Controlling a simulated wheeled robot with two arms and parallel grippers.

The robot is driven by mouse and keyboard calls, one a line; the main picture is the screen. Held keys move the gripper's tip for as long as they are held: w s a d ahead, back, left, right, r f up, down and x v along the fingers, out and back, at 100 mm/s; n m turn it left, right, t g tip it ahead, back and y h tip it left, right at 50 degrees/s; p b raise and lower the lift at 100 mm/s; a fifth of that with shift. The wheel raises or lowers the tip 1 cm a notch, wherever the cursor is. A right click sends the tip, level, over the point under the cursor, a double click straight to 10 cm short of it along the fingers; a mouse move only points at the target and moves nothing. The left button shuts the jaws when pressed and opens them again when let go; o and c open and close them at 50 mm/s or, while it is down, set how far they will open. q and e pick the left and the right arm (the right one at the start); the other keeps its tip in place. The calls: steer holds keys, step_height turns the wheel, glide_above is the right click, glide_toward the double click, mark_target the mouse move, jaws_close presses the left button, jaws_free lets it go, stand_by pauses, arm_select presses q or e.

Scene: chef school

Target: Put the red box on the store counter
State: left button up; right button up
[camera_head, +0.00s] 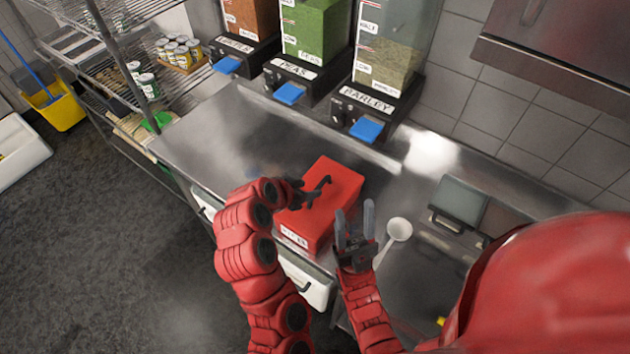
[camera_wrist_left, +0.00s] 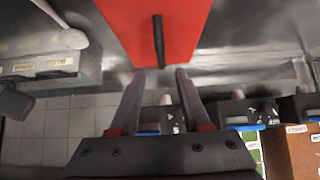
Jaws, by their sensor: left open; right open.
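The red box (camera_head: 345,183) lies on the steel counter (camera_head: 212,136) below the dispensers, with a black handle (camera_head: 321,187) on its top. The box fills the top middle of the left wrist view (camera_wrist_left: 120,20), with the handle (camera_wrist_left: 158,42) pointing toward the fingers. My left gripper (camera_head: 302,194) is open over the box, close to the handle. Its fingers (camera_wrist_left: 156,84) are apart and empty in the wrist view; contact with the handle cannot be told. My right gripper (camera_head: 355,222) is open and empty, fingers raised, near the box's right front side.
Grain dispensers (camera_head: 381,101) with blue levers stand along the back. A white ladle (camera_head: 398,229) lies right of the box. A metal hood (camera_head: 560,55) overhangs the back right. Wire shelves (camera_head: 120,60) with cans stand left. The counter left of the box is clear.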

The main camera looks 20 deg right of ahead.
arm_select(q)
steer(key=shift+p+v, duration=0.35)
steer(key=shift+v, duration=1.4)
